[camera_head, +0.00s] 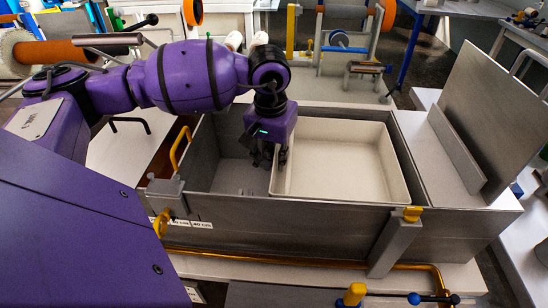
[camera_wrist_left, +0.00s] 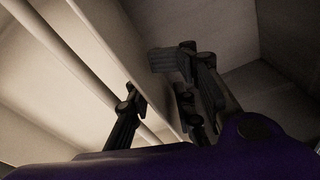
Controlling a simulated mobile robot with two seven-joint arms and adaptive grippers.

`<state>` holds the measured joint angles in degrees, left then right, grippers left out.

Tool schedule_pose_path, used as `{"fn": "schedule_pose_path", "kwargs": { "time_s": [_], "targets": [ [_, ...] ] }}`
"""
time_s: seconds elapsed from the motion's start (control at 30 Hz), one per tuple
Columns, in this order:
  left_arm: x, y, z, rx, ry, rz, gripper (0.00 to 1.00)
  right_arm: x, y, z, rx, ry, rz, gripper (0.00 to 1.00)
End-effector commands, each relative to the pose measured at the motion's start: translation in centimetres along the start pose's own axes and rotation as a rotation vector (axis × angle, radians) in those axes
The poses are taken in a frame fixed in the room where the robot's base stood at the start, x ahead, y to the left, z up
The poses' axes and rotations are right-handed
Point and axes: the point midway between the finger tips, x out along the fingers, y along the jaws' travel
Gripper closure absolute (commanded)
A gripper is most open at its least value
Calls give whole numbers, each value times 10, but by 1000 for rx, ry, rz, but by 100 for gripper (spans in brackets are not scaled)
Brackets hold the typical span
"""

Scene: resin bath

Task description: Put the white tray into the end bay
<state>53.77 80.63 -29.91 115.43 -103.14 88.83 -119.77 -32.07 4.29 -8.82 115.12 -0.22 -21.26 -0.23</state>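The white tray (camera_head: 345,168) is a shallow, empty rectangle lying level in the right part of a grey metal bath (camera_head: 290,215). The bath's left part (camera_head: 235,172) is bare. My left gripper (camera_head: 271,157) points down at the tray's left wall. In the left wrist view, the tray wall (camera_wrist_left: 112,50) runs between the two fingers (camera_wrist_left: 160,95), one inside the tray and one outside. The fingers stand apart with a gap visible, so I see no firm grip. My right gripper is not in view. Which part is the end bay is not marked.
A yellow handle (camera_head: 180,146) stands at the bath's left end. Grey clamps with yellow parts (camera_head: 398,235) sit on its front wall. A brass pipe (camera_head: 300,261) runs along the front. A tall grey panel (camera_head: 492,115) rises at the right. Racks with rollers (camera_head: 340,40) stand behind.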

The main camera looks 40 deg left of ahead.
Motion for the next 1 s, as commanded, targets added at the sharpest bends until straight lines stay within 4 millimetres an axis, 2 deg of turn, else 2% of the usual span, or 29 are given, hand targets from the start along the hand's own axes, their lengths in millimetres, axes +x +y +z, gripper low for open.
{"fn": "schedule_pose_path", "kwargs": {
  "time_s": [0.03,0.13,0.53,0.67,1.0],
  "targets": [
    [0,0,0,0,0,0,70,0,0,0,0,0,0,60],
    [0,0,0,0,1,1,58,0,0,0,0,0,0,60],
    [-7,0,-1,0,3,1,58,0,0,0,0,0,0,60],
    [-26,0,-2,1,6,1,58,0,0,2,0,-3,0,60],
    [-96,0,-1,0,3,1,58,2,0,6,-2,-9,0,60]
  ]
}}
